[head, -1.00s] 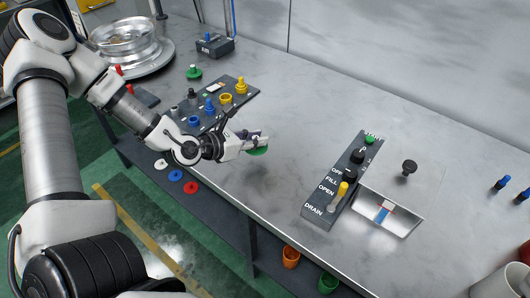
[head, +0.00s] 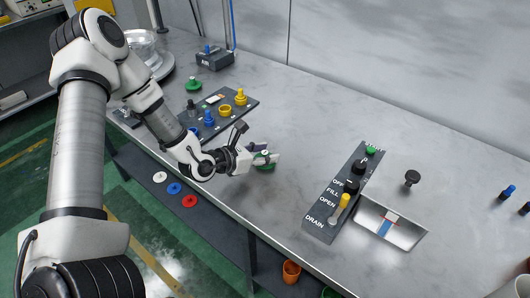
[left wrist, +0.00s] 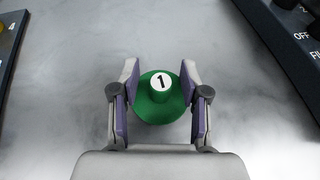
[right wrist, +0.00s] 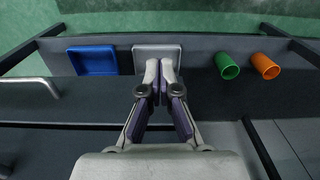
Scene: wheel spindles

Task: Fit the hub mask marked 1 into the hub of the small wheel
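The green hub mask marked 1 (left wrist: 161,83) is a round disc with a raised centre and a white label. It shows green at my left fingertips in the head view (head: 265,166). My left gripper (left wrist: 160,72) is open, one finger on each side of the raised centre, with gaps between. My right gripper (right wrist: 159,68) is shut and empty; it is not in the head view. A silver wheel (head: 142,48) stands at the back left, partly hidden by my left arm. I cannot tell whether it is the small wheel, and its hub is hidden.
A dark board with blue and yellow parts (head: 243,104) lies left of the mask. Another green part (head: 194,85) sits behind it. A DRAIN/FILL control panel (head: 325,224) stands to the right. The right wrist view shows a blue tray (right wrist: 92,60), a green cup (right wrist: 227,66) and an orange cup (right wrist: 265,66).

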